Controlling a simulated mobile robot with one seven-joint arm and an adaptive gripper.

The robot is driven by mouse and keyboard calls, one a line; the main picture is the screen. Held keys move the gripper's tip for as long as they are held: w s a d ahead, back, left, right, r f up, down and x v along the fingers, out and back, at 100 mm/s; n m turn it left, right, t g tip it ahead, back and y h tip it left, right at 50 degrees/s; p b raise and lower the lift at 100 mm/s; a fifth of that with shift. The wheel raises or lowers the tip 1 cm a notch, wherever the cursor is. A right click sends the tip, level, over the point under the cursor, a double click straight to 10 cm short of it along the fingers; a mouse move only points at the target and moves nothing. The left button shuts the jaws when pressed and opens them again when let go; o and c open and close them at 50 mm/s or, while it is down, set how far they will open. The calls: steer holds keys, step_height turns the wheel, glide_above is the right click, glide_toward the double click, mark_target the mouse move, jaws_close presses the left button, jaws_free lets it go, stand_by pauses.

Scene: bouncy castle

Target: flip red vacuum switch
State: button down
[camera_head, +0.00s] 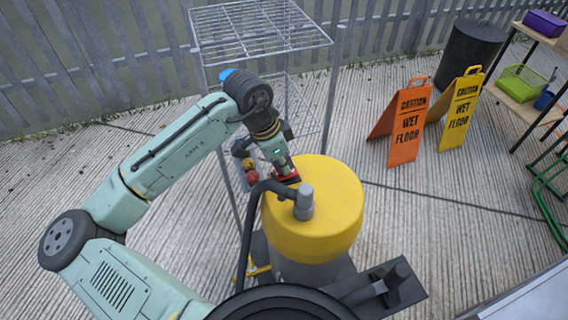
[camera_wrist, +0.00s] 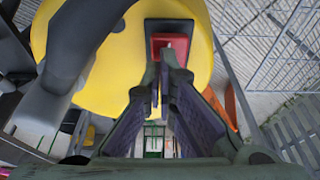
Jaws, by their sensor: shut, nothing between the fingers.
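The vacuum has a round yellow lid (camera_head: 325,200) on a grey drum (camera_head: 300,268), with a thick dark hose (camera_head: 250,225) joining a grey fitting (camera_head: 304,202) on top. The red switch (camera_head: 287,178) is at the lid's far-left edge, partly hidden by my gripper (camera_head: 283,170). In the wrist view the red switch (camera_wrist: 157,42) is a square red piece in a grey mount on the yellow lid (camera_wrist: 125,50). My gripper (camera_wrist: 166,58) is shut and empty, its fingertips over or against the red switch. I cannot tell whether they touch it, or which way the switch is set.
A wire rack (camera_head: 262,40) stands just behind the vacuum, close to my arm. Orange (camera_head: 403,125) and yellow (camera_head: 462,110) wet-floor signs stand at the right, before a dark bin (camera_head: 470,55). A shelf (camera_head: 520,85) is at the far right.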

steer(key=shift+f, duration=0.1)
steer(key=shift+f+h+b, duration=0.5)
steer(key=shift+h+b, duration=0.3)
steer(key=shift+b, duration=0.2)
steer(key=shift+r, duration=0.3)
steer(key=shift+d+p, duration=0.15)
steer(key=shift+p, duration=0.15)
steer(key=shift+w+d+r, duration=0.15)
steer(key=shift+w+d, duration=0.05)
steer(key=shift+d, duration=0.4)
steer(key=shift+r+p, duration=0.1)
steer(key=shift+p, duration=0.2)
